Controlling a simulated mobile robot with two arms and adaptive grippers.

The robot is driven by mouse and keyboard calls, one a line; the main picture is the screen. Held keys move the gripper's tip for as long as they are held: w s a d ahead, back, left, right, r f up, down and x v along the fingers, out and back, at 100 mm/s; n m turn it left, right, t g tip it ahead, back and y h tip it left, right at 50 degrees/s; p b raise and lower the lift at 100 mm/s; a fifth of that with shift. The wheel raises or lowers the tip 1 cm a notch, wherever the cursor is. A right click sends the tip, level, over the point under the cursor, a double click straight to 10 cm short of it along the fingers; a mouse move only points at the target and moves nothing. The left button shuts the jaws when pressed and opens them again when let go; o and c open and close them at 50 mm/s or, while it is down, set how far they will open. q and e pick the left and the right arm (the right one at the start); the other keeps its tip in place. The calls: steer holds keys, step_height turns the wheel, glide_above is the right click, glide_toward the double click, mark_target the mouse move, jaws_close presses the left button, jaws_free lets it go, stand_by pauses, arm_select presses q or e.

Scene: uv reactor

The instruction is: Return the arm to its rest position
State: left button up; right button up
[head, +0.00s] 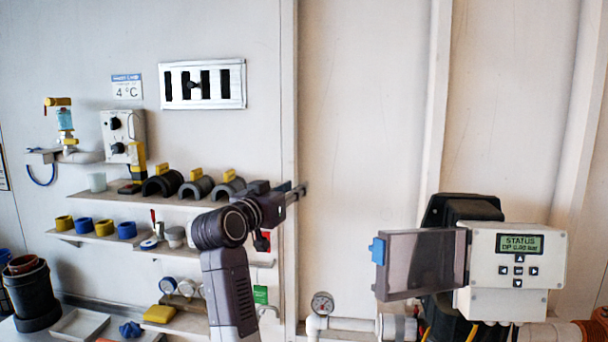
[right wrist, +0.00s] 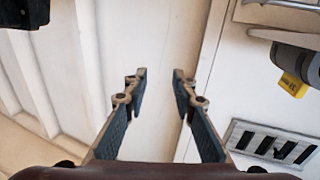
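My right arm (head: 228,290) rises from the bottom of the head view and bends at its wrist. My right gripper (head: 297,192) points to the right, in front of the wall. In the right wrist view its two fingers (right wrist: 159,82) stand apart with only pale wall behind the gap. It is open and empty. My left gripper and left arm are not in the head view.
Shelves (head: 150,199) with black half-sleeves, blue and yellow rings and gauges lie behind and left of my right arm. A controller box (head: 516,270) with its tinted cover (head: 424,264) swung out stands at right. A pressure gauge (head: 322,303) sits on white pipe. The central wall is bare.

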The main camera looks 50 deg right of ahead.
steer(key=shift+g, duration=0.4)
steer(key=r, duration=0.1)
steer(key=s+d+r, duration=0.1)
steer(key=s+r, duration=0.1)
steer(key=r, duration=0.1)
steer(key=shift+s+d, duration=0.2)
steer(key=shift+s, duration=0.05)
